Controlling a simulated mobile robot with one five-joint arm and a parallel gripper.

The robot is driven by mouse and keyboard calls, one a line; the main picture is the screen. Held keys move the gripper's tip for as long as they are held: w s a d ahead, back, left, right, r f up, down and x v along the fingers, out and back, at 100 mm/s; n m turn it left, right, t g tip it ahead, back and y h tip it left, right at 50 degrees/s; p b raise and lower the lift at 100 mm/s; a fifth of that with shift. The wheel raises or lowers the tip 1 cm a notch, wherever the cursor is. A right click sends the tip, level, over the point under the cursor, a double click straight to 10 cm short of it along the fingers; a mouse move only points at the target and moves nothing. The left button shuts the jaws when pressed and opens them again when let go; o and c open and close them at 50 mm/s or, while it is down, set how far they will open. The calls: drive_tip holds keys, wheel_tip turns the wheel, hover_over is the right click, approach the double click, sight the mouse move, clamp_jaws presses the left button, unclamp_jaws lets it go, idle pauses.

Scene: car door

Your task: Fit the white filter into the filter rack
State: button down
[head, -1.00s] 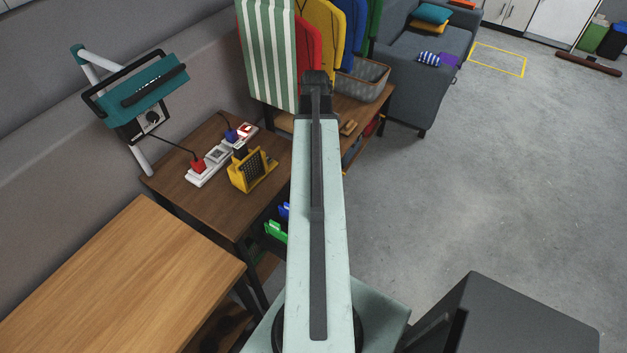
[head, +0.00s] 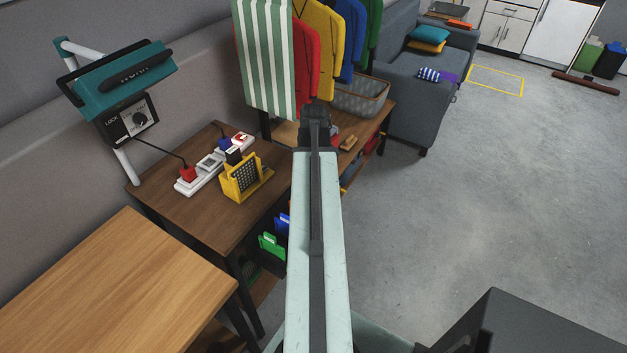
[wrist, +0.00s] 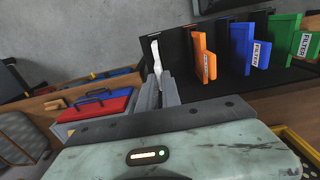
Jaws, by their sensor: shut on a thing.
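In the wrist view, my gripper (wrist: 162,92) is shut on the thin white filter (wrist: 156,54), which stands upright and nearly edge-on. It is at the left part of the black filter rack (wrist: 178,52), left of the orange filter (wrist: 204,56). I cannot tell whether it is inside a slot or in front of one. A blue filter (wrist: 242,48) and a green filter (wrist: 290,38) stand farther right in the rack. In the head view, green (head: 270,246) and blue (head: 282,223) filters show under the dark table, partly hidden by my arm; my gripper is hidden there.
A red case (wrist: 98,106) lies left of the gripper in the wrist view. In the head view, a dark wooden table (head: 215,225) bears a power strip (head: 210,168) and a yellow heater-like device (head: 244,178). A lighter table (head: 120,285) stands nearer. Open floor lies right.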

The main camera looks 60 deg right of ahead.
drive_tip(key=shift+f, duration=0.15)
drive_tip(key=c, duration=1.5)
unclamp_jaws()
drive_tip(key=shift+c, duration=0.2)
wheel_tip(320, 180, up, 12)
drive_tip(key=p, duration=1.2)
drive_tip(key=shift+r, duration=0.2)
